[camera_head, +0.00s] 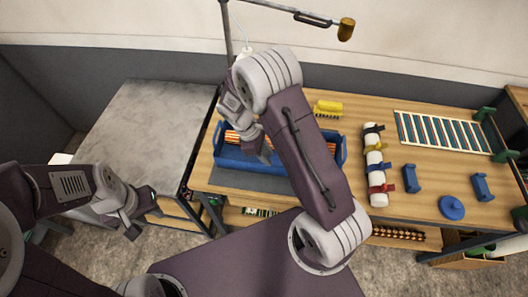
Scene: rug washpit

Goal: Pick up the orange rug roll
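The orange rug roll (232,137) has pale stripes and lies in a blue tray (234,160) on the wooden table. My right arm crosses in front of it and hides much of its middle. A bit of orange shows again right of the arm. My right gripper (258,146) is over the tray at the roll, pointing down. I cannot tell whether its fingers are apart or touch the roll. My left gripper (145,212) is low at the left, beside the grey-topped table, with its fingers apart and empty, far from the roll.
Blue blocks (411,178), a blue disc (451,207) and a striped rug (440,132) lie further right. The grey tabletop (145,130) at left is clear.

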